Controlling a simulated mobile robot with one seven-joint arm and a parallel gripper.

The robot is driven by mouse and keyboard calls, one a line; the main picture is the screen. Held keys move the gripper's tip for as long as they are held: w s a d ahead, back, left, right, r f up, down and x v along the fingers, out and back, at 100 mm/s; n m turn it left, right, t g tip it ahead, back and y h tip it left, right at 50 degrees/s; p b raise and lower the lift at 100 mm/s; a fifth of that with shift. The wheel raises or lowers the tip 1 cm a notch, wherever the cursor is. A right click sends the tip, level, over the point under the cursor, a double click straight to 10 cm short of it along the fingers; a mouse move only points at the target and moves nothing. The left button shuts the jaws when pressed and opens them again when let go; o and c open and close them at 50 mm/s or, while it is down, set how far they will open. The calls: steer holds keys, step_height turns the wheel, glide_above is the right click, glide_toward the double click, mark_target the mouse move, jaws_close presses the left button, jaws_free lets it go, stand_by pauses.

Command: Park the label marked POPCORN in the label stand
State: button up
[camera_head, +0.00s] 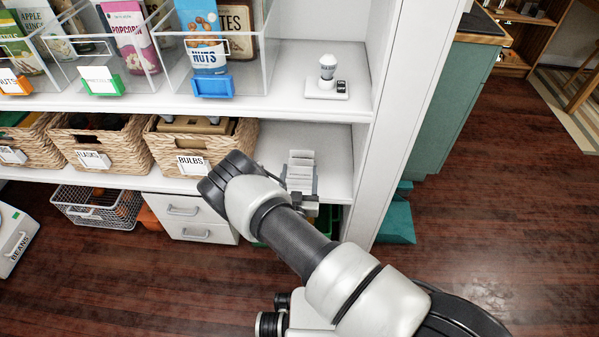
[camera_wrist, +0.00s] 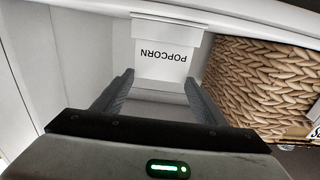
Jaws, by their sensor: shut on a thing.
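The white POPCORN label (camera_wrist: 166,60) shows upside down in the wrist view, between the fingertips of my gripper (camera_wrist: 158,80). My gripper is shut on this label. In the head view, a rack of white tiered plates (camera_head: 301,160), which looks like the label stand, is on the middle shelf to the right of the BULBS basket. The label cannot be made out apart from the rack there.
The BULBS basket (camera_head: 205,141) stands left of the rack and also shows in the wrist view (camera_wrist: 262,80). The shelf's right side wall (camera_head: 385,130) is close on the right. A small white device (camera_head: 327,82) stands on the shelf above. Clear bins (camera_head: 215,65) hold food packs.

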steer(key=shift+f, duration=0.25)
steer(key=o, duration=1.1)
steer(key=shift+c, duration=0.2)
steer(key=s+p, duration=0.2)
steer(key=s, duration=1)
steer(key=shift+a+p, duration=0.15)
steer(key=shift+p, duration=0.25)
